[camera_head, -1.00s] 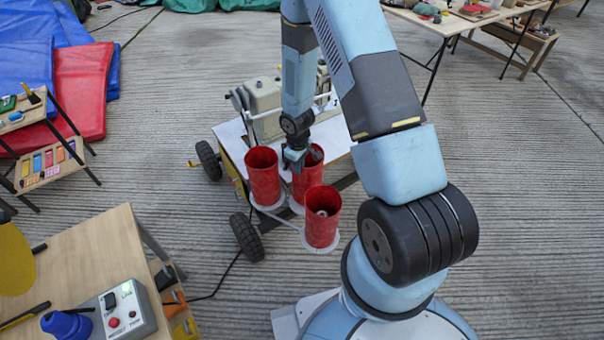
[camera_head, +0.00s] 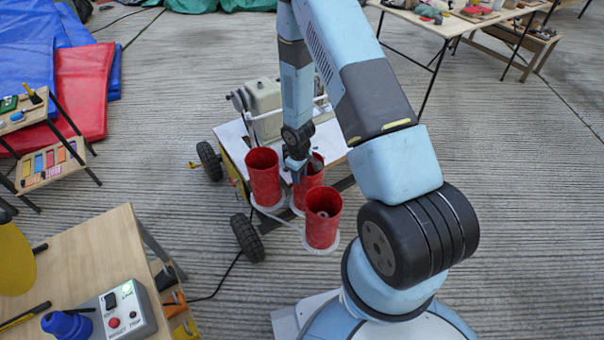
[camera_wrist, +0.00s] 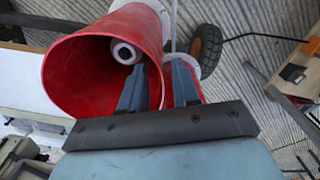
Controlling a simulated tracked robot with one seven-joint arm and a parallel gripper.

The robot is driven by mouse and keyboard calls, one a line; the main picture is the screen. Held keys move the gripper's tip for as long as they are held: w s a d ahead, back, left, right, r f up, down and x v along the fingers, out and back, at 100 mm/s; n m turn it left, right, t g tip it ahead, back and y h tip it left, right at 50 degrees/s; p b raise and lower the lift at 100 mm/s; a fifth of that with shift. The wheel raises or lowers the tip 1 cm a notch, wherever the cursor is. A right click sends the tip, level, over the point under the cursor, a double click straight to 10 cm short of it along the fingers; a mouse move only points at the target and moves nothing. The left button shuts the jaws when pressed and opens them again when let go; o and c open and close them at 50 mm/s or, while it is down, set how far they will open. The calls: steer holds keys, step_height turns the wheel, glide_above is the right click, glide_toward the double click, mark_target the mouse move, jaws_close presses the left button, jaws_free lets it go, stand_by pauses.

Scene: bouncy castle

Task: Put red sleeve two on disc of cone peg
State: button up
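Three red sleeves stand on pale discs: a left one (camera_head: 263,180), a back middle one (camera_head: 311,191) and a front one (camera_head: 322,229). No markings show which is sleeve two. My gripper (camera_head: 298,176) is at the rim of the back middle sleeve. In the wrist view one finger of my gripper (camera_wrist: 158,92) is inside the mouth of a red sleeve (camera_wrist: 80,75), the other outside, with its wall between; whether they pinch it is unclear. A pale round peg end (camera_wrist: 126,53) shows inside this sleeve. A disc (camera_head: 318,249) shows under the front sleeve.
The discs are beside a wheeled cart (camera_head: 231,135) carrying a beige machine (camera_head: 262,97). A wooden table with a control box (camera_head: 126,312) is at lower left. A small rack (camera_head: 50,163) stands left. Grey floor (camera_head: 480,170) at right is open.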

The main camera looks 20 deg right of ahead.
steer(key=shift+r, duration=0.15)
steer(key=s+d+r+m+t+h, duration=0.1)
steer(key=s+d+r+m, duration=0.1)
steer(key=r, duration=1.7)
steer(key=s+d+r+m+t, duration=0.2)
steer(key=r, duration=1.8)
steer(key=s+r+m+t, duration=0.1)
steer(key=s+r, duration=0.5)
steer(key=s, duration=0.1)
steer(key=s+d+r+m, duration=0.1)
steer(key=s+r, duration=0.5)
steer(key=s+r+m+t+y, duration=0.1)
steer(key=s+r+m, duration=0.1)
steer(key=s+r, duration=0.4)
steer(key=shift+s+d+t, duration=0.3)
steer(key=shift+s+d, duration=0.05)
steer(key=shift+s, duration=0.45)
